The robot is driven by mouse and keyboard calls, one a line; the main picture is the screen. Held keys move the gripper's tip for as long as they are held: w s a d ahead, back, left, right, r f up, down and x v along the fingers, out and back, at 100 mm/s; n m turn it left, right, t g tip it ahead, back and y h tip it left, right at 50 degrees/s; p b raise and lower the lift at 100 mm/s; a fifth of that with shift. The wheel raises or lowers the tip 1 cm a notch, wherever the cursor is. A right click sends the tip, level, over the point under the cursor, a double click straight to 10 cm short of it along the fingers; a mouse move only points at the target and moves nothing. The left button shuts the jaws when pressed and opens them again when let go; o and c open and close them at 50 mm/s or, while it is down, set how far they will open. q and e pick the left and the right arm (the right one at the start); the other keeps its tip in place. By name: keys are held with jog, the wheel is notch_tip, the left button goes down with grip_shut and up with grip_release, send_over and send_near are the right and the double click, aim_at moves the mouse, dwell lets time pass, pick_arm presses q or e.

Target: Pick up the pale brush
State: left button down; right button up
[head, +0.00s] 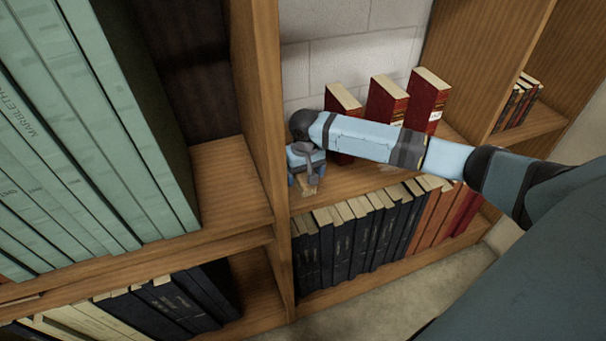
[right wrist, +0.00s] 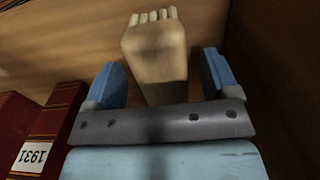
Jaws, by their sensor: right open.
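The pale brush (right wrist: 155,50) shows in the right wrist view as a cream block with a notched far end. It lies between the two blue fingers of my right gripper (right wrist: 161,75), with gaps on both sides. The fingers are open and do not grip it. In the head view my right gripper (head: 304,178) points down over the wooden shelf, near the upright panel, and a small pale part of the brush (head: 307,189) shows below it. The rest of the brush is hidden there by the gripper. My left gripper is not in view.
The upright panel (head: 262,110) stands close to the left of the gripper. Red books (head: 387,100) stand behind my right arm on the same shelf (head: 350,180). Large green volumes (head: 75,120) stand at the left.

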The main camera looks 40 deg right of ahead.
aim_at(304, 173)
notch_tip(304, 173, down, 2)
jog(key=shift+c, duration=0.2)
jog(key=c, duration=1)
jog(key=shift+r, duration=0.1)
notch_tip(304, 173, up, 20)
jog(key=b, duration=0.1)
jog(key=shift+b, duration=0.35)
jog(key=shift+w, duration=0.1)
